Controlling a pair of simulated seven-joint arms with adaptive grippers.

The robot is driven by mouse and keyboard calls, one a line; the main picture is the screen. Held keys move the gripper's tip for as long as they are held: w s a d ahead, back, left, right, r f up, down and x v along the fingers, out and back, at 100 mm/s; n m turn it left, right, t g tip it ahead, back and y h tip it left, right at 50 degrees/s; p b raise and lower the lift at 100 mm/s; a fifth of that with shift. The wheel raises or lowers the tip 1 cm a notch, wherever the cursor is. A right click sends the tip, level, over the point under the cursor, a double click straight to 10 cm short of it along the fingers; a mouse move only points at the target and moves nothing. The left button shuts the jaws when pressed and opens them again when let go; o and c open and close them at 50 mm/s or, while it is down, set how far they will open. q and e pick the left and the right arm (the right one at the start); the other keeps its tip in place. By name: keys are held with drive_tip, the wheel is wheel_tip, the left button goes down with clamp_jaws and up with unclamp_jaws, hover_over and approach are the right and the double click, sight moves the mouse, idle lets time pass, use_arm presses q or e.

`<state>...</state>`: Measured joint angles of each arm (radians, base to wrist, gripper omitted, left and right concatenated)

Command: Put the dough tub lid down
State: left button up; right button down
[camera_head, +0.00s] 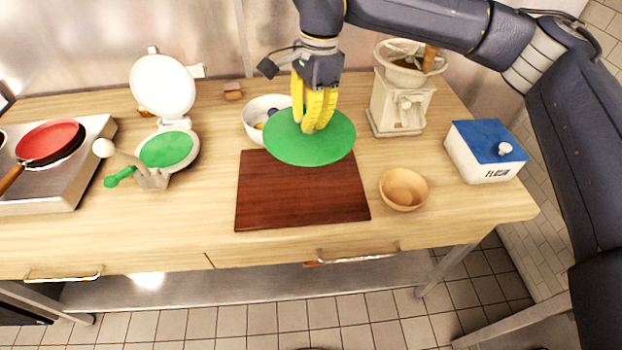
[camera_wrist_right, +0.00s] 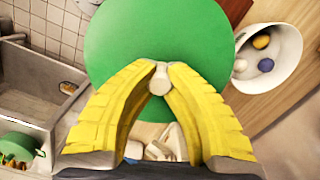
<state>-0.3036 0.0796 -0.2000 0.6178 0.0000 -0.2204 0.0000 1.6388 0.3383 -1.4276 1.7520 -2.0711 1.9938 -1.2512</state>
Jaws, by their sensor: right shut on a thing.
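The dough tub lid is a flat green disc (camera_head: 290,148) with a small pale knob. My right gripper (camera_head: 314,128) comes down from above and is shut on that knob. In the right wrist view, the yellow fingers (camera_wrist_right: 160,70) pinch the knob at the middle of the green lid (camera_wrist_right: 150,35). The lid looks roughly level, over the back part of a dark red-brown board (camera_head: 300,200). It hides the board's back edge and part of a white bowl (camera_head: 256,104). I cannot tell how high it hangs. My left gripper is not in view.
The board's front is bare. A wooden bowl (camera_head: 404,190), a white mill (camera_head: 400,105) and a white box with a blue lid (camera_head: 485,140) stand to the right. A white press with a green plate (camera_head: 166,149) and a hob with a red pan (camera_head: 50,140) stand left.

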wheel_tip(320, 180, down, 18)
drive_tip(key=shift+r, duration=0.2)
idle(0.5)
drive_tip(key=c, duration=1.5)
unclamp_jaws()
wheel_tip(320, 180, up, 12)
drive_tip(key=d, duration=0.1)
drive_tip(key=shift+w+d, duration=0.15)
drive_tip(key=shift+w, duration=0.2)
